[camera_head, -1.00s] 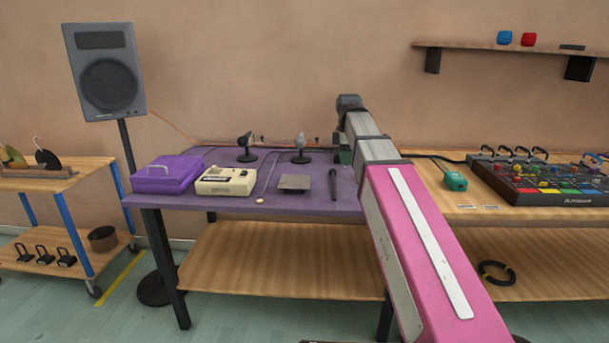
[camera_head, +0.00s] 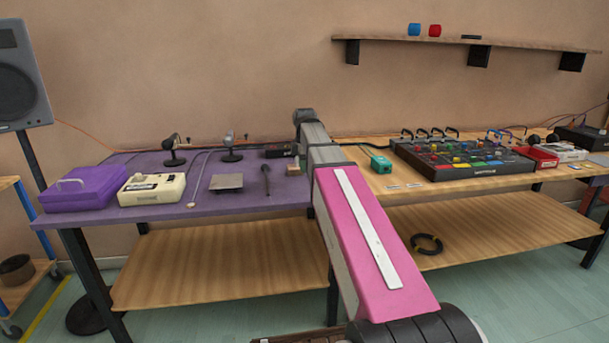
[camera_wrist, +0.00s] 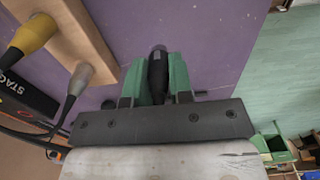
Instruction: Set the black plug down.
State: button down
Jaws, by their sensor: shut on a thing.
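The black plug (camera_wrist: 158,72) sits between the two green fingers of my gripper (camera_wrist: 158,60) in the wrist view. The fingers are shut on it. Below it is the purple tabletop (camera_wrist: 215,25), which is bare around the plug; I cannot tell the gap between them. In the head view my pink and grey arm hides the gripper and the plug. The same purple table (camera_head: 235,203) shows to the left of the arm there.
In the wrist view a wooden block (camera_wrist: 75,30) with a yellow plug (camera_wrist: 33,34) and a grey plug (camera_wrist: 78,78) is close on the left. A black box (camera_wrist: 25,95) and cables lie beside it. The table's edge is on the right. A dark microphone (camera_head: 266,180) lies left of my arm.

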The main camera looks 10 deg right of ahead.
aim_at(305, 174)
jog(key=shift+f, duration=1.7)
jog(key=shift+f, duration=0.15)
jog(key=c, duration=1)
grip_release()
notch_tip(305, 174, up, 12)
jog(key=shift+r, duration=0.2)
